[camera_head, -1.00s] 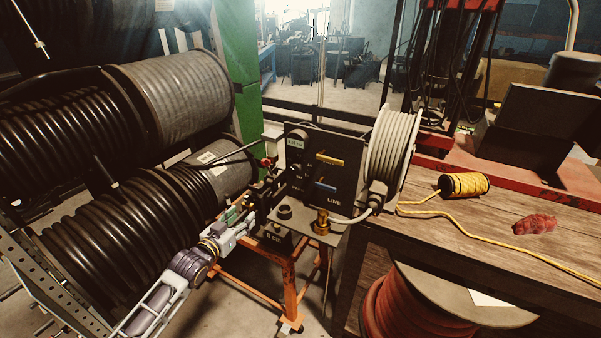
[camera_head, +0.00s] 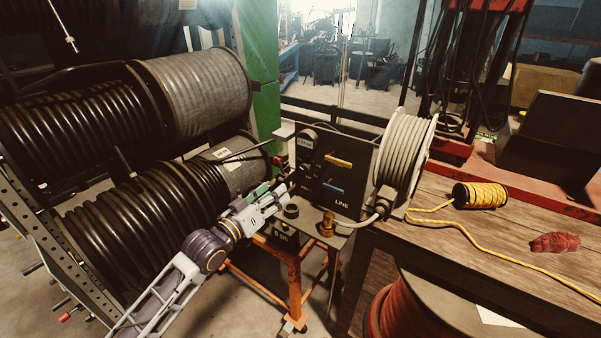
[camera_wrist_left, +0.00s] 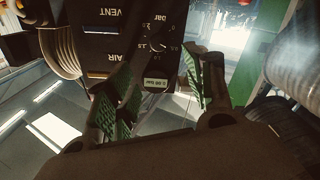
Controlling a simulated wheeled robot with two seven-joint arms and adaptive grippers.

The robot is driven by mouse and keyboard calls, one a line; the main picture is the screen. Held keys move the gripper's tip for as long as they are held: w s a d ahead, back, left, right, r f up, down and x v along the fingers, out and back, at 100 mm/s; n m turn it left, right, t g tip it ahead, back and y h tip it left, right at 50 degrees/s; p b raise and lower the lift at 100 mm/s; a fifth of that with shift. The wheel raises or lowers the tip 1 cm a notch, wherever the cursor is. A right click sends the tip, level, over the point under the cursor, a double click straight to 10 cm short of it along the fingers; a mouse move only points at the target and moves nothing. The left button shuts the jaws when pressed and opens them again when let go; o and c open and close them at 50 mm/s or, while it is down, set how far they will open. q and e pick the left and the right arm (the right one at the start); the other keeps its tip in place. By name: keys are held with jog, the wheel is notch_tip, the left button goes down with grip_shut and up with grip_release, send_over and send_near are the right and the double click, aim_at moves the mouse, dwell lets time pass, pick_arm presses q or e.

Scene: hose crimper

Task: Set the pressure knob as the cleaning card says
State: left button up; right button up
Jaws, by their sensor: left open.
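The black control panel (camera_head: 352,180) stands upright at the centre of the head view, with a yellow lever and a blue lever. In the left wrist view, the panel (camera_wrist_left: 112,45) appears upside down, with VENT and AIR lettering. The pressure knob (camera_wrist_left: 160,46) sits in a numbered scale marked "bar", near a small pale green label (camera_wrist_left: 157,84). My left gripper (camera_head: 284,190) is open and empty at the panel's left side; its green-padded fingers (camera_wrist_left: 160,92) frame the knob area, apart from the knob. The knob's exact setting is too small to read. I cannot identify a cleaning card. My right gripper is not in view.
A pale hose reel (camera_head: 403,150) is at the panel's right. A brass fitting (camera_head: 327,225) stands on the ledge below. Large black hose coils (camera_head: 150,210) fill the left. The wooden bench (camera_head: 450,240) holds a yellow rope spool (camera_head: 481,195) and a red rag (camera_head: 555,242).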

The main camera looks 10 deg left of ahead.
pick_arm(q)
jog(key=shift+d, duration=0.2)
jog(key=shift+a, duration=0.1)
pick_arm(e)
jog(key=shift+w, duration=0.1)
pick_arm(q)
jog(key=shift+w, duration=0.2)
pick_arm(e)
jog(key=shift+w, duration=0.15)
pick_arm(q)
send_near(304, 169)
jog(key=shift+w, duration=1)
jog(key=shift+d+p+x, duration=0.15)
jog(key=shift+p+x, duration=0.05)
jog(key=shift+x, duration=0.55)
jog(key=shift+d+p+x, duration=0.15)
jog(key=shift+x, duration=2.3)
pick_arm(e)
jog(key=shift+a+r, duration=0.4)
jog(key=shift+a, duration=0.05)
pick_arm(q)
jog(key=shift+c, duration=0.3)
